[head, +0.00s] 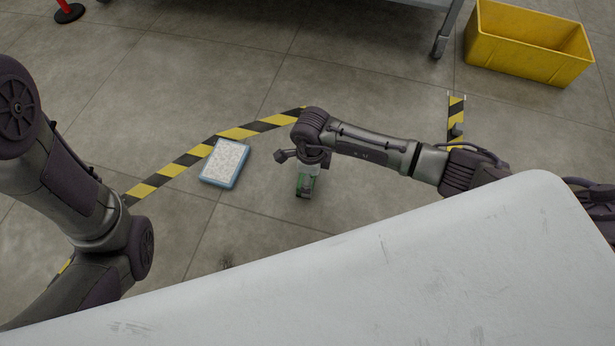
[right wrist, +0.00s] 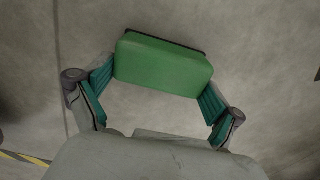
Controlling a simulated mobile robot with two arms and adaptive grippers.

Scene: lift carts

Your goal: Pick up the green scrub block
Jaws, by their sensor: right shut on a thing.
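The green scrub block (right wrist: 163,66) is between the two fingers of my right gripper (right wrist: 160,85), and both finger pads touch its ends. The block has a flat green face and a dark edge along its far side. In the head view the block (head: 305,183) shows just below my right wrist, partly hidden by the gripper. My right gripper (head: 303,172) is shut on it, over the grey floor; I cannot tell whether the block is clear of the floor. My left arm comes in at the left of the head view, but its gripper is not in view.
A blue-edged block with a speckled white top (head: 225,163) lies on the floor left of my right gripper. Yellow-black tape (head: 187,160) crosses the floor. A yellow crate (head: 525,47) stands at the back right, beside a cart leg (head: 443,35). A red post (head: 68,8) stands at top left.

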